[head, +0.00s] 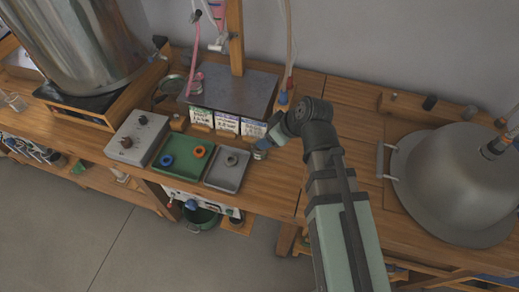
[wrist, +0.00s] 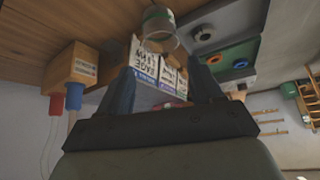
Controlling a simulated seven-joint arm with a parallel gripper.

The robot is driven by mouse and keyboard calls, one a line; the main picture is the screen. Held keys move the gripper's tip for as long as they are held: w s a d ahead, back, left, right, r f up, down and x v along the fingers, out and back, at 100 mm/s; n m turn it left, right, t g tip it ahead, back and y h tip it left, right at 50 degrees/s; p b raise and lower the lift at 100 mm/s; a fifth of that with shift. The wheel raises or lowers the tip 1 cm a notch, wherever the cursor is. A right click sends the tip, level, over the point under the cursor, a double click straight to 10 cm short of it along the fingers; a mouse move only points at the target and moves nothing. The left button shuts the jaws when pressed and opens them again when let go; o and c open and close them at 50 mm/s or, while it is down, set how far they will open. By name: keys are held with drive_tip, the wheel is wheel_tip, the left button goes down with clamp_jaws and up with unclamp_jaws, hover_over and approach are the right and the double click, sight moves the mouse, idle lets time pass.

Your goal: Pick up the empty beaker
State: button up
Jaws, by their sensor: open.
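A small clear glass beaker (head: 259,154) stands on the wooden bench, just right of the grey tray. It also shows in the wrist view (wrist: 160,28), where the picture is upside down, with a greenish band on its side. It looks empty. My gripper (head: 265,143) is open right by the beaker in the head view and partly hides it. In the wrist view the two fingers (wrist: 162,78) are apart, with the beaker beyond their tips and roughly centred between them. Nothing is held. I cannot tell whether a finger touches the glass.
The grey tray (head: 215,182) and green tray (head: 163,180) hold rings or caps. Labelled boxes (head: 227,123) stand behind, by a dark metal platform (head: 245,87). A big metal dome (head: 455,175) occupies the right bench. A wooden block with red and blue fittings (wrist: 72,70) is near the gripper.

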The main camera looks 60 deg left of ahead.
drive_tip(key=shift+x, duration=1.75)
drive_tip(key=shift+d+x, duration=0.15)
drive_tip(key=shift+x, duration=1.2)
drive_tip(key=shift+d+x, duration=0.2)
drive_tip(key=shift+x, duration=1.1)
drive_tip(key=shift+f, duration=0.15)
drive_tip(key=c, duration=0.7)
drive_tip(key=shift+c, duration=0.2)
